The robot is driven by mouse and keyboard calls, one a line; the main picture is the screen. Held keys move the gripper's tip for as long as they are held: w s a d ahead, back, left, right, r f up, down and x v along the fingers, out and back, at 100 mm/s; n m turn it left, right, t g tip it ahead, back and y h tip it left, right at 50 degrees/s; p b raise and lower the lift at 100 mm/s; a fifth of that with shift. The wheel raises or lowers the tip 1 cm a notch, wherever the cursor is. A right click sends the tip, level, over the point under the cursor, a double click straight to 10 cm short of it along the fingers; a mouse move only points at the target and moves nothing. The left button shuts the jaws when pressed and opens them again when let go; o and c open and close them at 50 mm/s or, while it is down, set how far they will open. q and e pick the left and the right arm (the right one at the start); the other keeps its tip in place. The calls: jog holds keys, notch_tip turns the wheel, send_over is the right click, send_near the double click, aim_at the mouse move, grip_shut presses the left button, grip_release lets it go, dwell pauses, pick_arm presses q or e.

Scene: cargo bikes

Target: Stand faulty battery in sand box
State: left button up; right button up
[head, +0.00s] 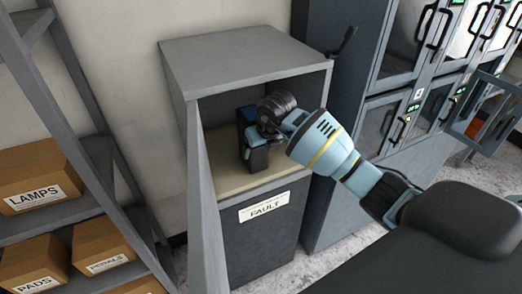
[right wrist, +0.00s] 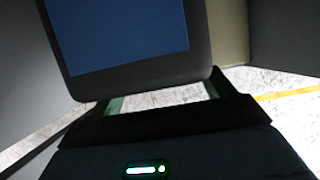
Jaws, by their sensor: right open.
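The sand box is the open compartment at the top of a grey cabinet labelled FAULT in the head view, with a sand-coloured floor (head: 225,182). The dark battery (head: 257,159) with blue on its side is inside, roughly upright, and its lower end appears to meet the sand. My right gripper (head: 264,134) reaches in from the right and is open at the battery's upper part. The arm hides part of the battery. In the right wrist view, a dark case with a blue panel (right wrist: 125,35) fills the upper middle, very close. My left gripper is out of view.
The cabinet's top (head: 245,55) and side walls closely bound the compartment. A shelf (head: 60,215) with cardboard boxes stands at the left. Grey lockers with glass doors (head: 410,45) stand at the right, one door open.

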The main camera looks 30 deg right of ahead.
jog(key=v, duration=0.5)
jog(key=shift+r, duration=0.2)
jog(key=shift+s, duration=0.1)
